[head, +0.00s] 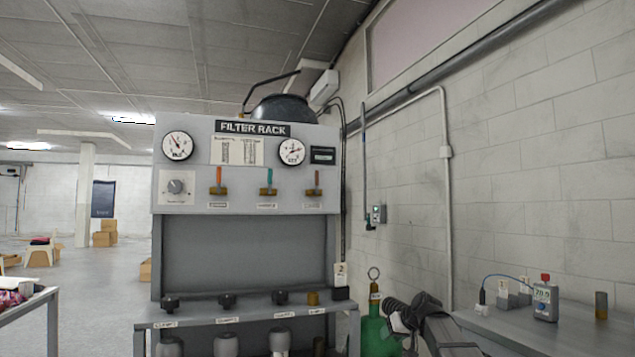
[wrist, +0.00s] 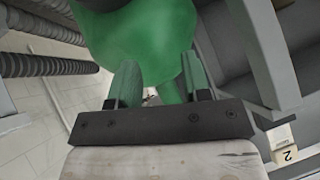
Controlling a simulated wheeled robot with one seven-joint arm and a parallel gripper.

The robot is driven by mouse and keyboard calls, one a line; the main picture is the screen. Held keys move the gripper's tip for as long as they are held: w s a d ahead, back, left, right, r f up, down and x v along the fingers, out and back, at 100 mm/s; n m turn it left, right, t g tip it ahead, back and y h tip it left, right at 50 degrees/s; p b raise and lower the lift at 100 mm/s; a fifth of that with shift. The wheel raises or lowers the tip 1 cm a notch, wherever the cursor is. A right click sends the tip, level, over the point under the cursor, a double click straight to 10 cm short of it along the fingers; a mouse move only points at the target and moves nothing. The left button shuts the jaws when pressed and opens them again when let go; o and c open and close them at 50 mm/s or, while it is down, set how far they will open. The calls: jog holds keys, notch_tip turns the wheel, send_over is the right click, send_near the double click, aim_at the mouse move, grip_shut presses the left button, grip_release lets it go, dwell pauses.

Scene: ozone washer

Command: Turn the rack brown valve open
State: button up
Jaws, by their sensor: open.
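The filter rack (head: 250,245) stands ahead in the head view. Its brown valve (head: 315,183) is the rightmost of three on the upper panel, with its handle upright over a brass body. The valve is not recognisable in the wrist view. My gripper (wrist: 160,82) is open and empty in the wrist view, its two green-grey fingers apart. It points toward a green tank (wrist: 140,35), well below and to the right of the valve. In the head view my arm is at the lower right, beside the same tank (head: 373,330).
An orange-handled valve (head: 218,180) and a teal-handled valve (head: 268,182) sit left of the brown one. Several dark knobs line the rack's lower shelf (head: 200,315). A bench (head: 560,330) with small devices stands at right by the block wall. Open floor lies at left.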

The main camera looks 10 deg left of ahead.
aim_at(317, 190)
jog(key=w+a+r+n+t+y, duration=0.1)
jog(key=a+r+n+y, duration=0.3)
jog(key=r, duration=1)
jog(key=w+a+r+t+y, duration=0.1)
jog(key=a+r, duration=0.5)
jog(key=r, duration=0.7)
jog(key=s+a+r+n+y, duration=0.2)
jog(key=s+a+r, duration=0.1)
jog(key=r, duration=0.9)
jog(key=s+a+r+n+y, duration=0.2)
jog(key=s+r, duration=0.2)
jog(key=r, duration=0.8)
jog(key=shift+g, duration=0.3)
jog(key=x, duration=1)
jog(key=shift+w+a, duration=0.25)
jog(key=shift+a, duration=0.05)
grip_shut()
